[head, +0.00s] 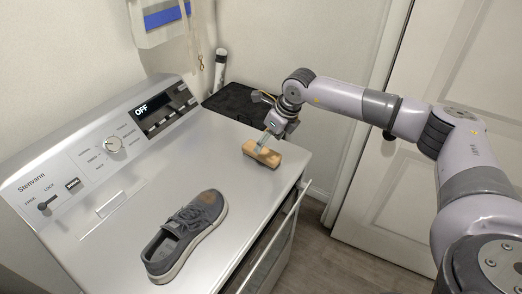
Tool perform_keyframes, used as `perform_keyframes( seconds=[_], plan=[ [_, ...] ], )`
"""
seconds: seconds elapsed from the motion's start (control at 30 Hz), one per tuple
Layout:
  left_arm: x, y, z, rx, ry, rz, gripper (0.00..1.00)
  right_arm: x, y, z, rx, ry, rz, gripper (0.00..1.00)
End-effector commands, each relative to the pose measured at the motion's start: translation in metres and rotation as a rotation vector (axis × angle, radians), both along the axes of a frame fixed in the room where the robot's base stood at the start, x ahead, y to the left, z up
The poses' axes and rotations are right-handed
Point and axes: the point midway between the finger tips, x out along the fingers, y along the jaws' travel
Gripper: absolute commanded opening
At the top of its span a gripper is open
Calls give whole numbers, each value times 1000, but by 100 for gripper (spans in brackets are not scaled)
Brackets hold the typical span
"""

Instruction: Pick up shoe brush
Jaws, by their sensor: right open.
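The shoe brush (268,156) is a light wooden block lying on the washer's top (222,160), near its right corner. My right gripper (260,146) comes in from the right and points down at the brush. Its fingers are open and reach the brush's upper side; I cannot tell whether they touch it. My left gripper is not in view.
A grey shoe (187,234) lies on the washer top at the front. The control panel (105,145) with a knob and display runs along the back. A dark surface (238,104) lies beyond the washer. A white door (440,80) stands at the right.

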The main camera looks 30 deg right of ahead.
Motion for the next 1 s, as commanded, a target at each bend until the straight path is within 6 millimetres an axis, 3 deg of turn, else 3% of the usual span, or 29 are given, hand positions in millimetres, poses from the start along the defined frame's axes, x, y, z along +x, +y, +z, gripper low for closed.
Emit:
perform_keyframes(
  seconds=[0.1, 0.23, 0.37, 0.53, 0.8, 1.0],
  plan=[
    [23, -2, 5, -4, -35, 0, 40, 3, 1, -7, 0, -1, 0, 65],
    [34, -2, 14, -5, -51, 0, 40, 5, 4, -15, 0, 2, 1, 65],
    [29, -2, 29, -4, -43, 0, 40, 11, 10, -32, 0, 3, 0, 65],
    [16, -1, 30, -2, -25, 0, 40, 18, 13, -52, 0, 0, -1, 65],
    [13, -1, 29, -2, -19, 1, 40, 19, 13, -56, 0, -1, 0, 65],
    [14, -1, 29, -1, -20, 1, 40, 19, 13, -56, 0, -1, 0, 52]
  ],
)
